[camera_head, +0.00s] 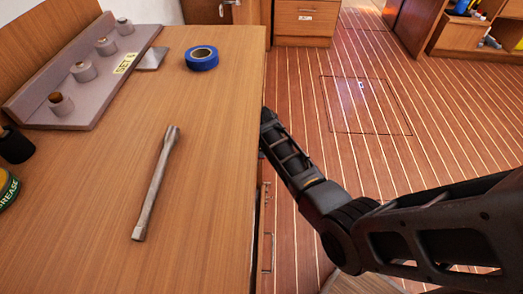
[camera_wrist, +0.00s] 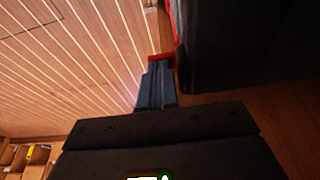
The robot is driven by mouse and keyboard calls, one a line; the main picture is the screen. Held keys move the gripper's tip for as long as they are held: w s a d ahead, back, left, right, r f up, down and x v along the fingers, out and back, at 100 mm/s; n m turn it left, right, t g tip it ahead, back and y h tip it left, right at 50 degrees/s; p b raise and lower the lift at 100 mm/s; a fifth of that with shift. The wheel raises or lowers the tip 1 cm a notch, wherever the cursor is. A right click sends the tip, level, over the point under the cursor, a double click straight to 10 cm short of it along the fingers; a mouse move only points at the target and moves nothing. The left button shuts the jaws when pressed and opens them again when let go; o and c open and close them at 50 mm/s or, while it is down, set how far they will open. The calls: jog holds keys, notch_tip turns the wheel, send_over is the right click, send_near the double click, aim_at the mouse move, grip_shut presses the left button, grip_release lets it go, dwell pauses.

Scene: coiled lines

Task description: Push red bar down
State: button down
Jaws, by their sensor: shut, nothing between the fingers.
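A red bar (camera_wrist: 160,57) shows in the wrist view, a short red strip just beyond my fingertips. A thin red edge runs up from its right end beside a large dark body (camera_wrist: 240,45). My gripper (camera_wrist: 156,68) is shut and empty, with its fingertips at or very near the red bar; I cannot tell whether they touch it. In the head view my arm reaches in from the right to the worktop's right edge. There the fingertips and the red bar are hidden.
The wooden worktop (camera_head: 205,130) holds a metal wrench-like tool (camera_head: 157,183), blue tape roll (camera_head: 202,58) and a grey rack (camera_head: 85,75) of spools. A black cup (camera_head: 15,145) and a grease tin (camera_head: 6,188) stand at left. The striped floor (camera_head: 365,105) right of the worktop is clear.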

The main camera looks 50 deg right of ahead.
notch_tip(320, 180, down, 3)
jog(key=shift+r+b, duration=0.1)
jog(key=shift+b, duration=0.75)
jog(key=shift+s, duration=0.1)
